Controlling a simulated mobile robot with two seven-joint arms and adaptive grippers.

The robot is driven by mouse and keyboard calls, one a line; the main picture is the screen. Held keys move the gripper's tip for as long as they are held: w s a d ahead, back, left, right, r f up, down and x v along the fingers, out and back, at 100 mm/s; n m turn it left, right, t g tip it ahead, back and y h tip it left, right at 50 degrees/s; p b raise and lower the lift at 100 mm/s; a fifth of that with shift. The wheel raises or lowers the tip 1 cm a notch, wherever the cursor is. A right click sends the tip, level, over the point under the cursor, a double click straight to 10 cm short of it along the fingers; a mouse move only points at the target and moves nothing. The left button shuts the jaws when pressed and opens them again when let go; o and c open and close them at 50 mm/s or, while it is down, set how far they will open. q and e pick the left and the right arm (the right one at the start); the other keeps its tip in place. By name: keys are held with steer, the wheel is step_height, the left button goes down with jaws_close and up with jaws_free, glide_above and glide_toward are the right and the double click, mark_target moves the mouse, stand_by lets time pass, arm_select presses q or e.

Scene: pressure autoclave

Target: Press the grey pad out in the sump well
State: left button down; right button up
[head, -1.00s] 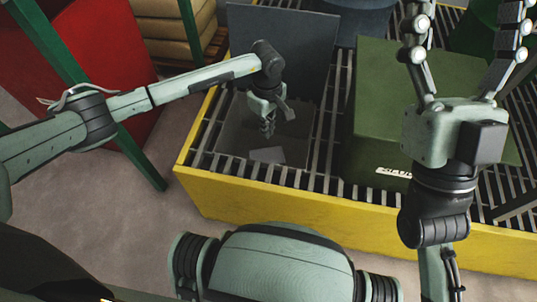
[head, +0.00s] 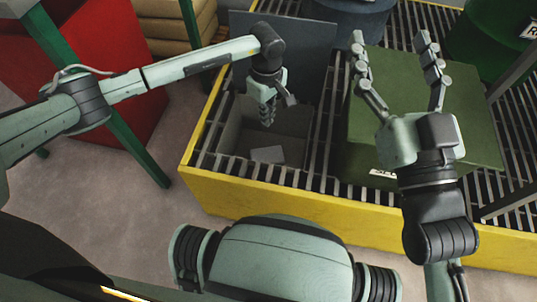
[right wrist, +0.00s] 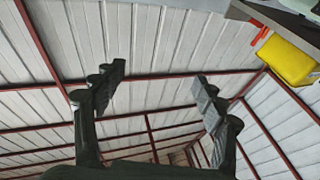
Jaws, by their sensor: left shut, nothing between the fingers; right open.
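The sump well (head: 232,137) is a square recess in the grated yellow-edged platform, in the head view. The grey pad (head: 268,154) lies on its floor, a small light grey square towards the front. My left gripper (head: 267,122) points down into the well, shut and empty. In the picture it is just above the pad; I cannot tell the exact gap, but they look apart. My right gripper (head: 394,42) is raised over the green box, open and empty, fingers pointing up. In the right wrist view its fingers (right wrist: 152,92) are spread against the roof.
A dark panel (head: 305,45) stands up behind the well. The green box (head: 470,110) sits on the grating right of the well. The yellow platform edge (head: 290,208) runs along the front. A red block and green post (head: 148,163) are at the left.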

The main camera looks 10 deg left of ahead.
arm_select(q)
step_height(320, 180, up, 2)
steer(key=shift+r+p, duration=0.1)
steer(key=shift+p, duration=0.45)
arm_select(e)
step_height(320, 180, down, 6)
steer(key=w+d+g+h, duration=0.1)
steer(key=g, duration=0.1)
steer(key=shift+d+r+g+h, duration=0.15)
steer(key=shift+d+g+h, duration=0.2)
steer(key=shift+g+h, duration=0.05)
